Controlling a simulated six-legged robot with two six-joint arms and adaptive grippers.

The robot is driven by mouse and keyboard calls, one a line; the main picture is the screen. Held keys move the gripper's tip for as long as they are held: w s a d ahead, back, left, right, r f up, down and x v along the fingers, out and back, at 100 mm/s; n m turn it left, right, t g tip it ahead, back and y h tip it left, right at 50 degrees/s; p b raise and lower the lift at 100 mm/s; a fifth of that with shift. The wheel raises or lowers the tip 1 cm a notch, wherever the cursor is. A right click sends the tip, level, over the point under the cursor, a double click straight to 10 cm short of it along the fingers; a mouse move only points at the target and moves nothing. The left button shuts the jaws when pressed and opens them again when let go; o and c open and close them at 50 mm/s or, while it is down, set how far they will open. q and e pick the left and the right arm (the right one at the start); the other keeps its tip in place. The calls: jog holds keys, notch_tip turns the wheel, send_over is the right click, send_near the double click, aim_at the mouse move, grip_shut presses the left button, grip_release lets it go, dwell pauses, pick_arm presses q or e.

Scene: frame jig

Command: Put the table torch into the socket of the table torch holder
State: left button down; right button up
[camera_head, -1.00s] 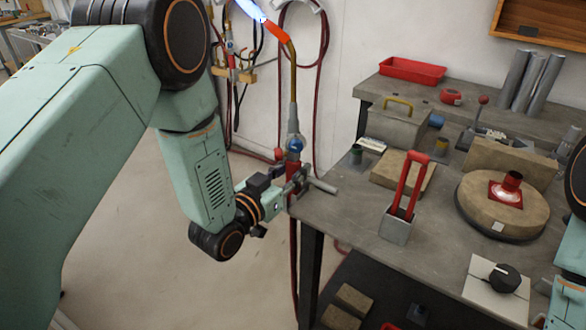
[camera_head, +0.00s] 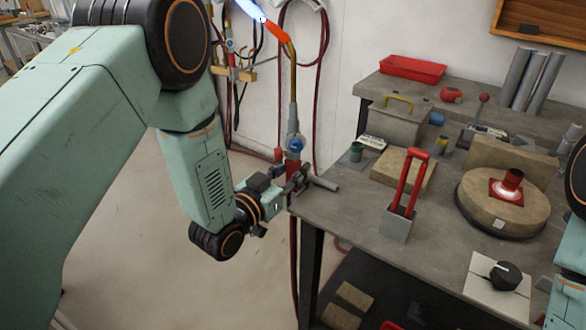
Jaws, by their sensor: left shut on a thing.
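The table torch (camera_head: 292,84) stands upright in the camera_head view, with a brass neck, an orange tip, a blue-white flame, a blue knob and a red lower body. My left gripper (camera_head: 293,184) is shut on the torch's red lower part, beside the table's left corner. The fingers partly hide that part. A grey clamp-like piece with a short rod (camera_head: 324,183) sits at the table edge by the gripper; I cannot tell whether it is the torch holder or whether the torch touches it. My right gripper is not in view; only part of that arm shows at the right edge.
The grey table (camera_head: 345,215) carries a grey block with a red handle (camera_head: 397,222), a round tan disc with a red fitting (camera_head: 480,212), a black knob (camera_head: 506,275) and tan blocks. A red tray (camera_head: 412,69) stands behind. Red hoses hang near the torch. Floor left of the table is clear.

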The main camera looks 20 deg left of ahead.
pick_arm(q)
jog(key=shift+f, duration=0.3)
dwell(0.5)
jog(key=c, duration=1)
grip_release()
jog(key=shift+o, duration=0.2)
jog(key=shift+f, duration=0.15)
jog(key=shift+s, duration=0.2)
jog(key=v, duration=0.7)
jog(key=shift+s+a, duration=0.15)
jog(key=shift+s, duration=0.15)
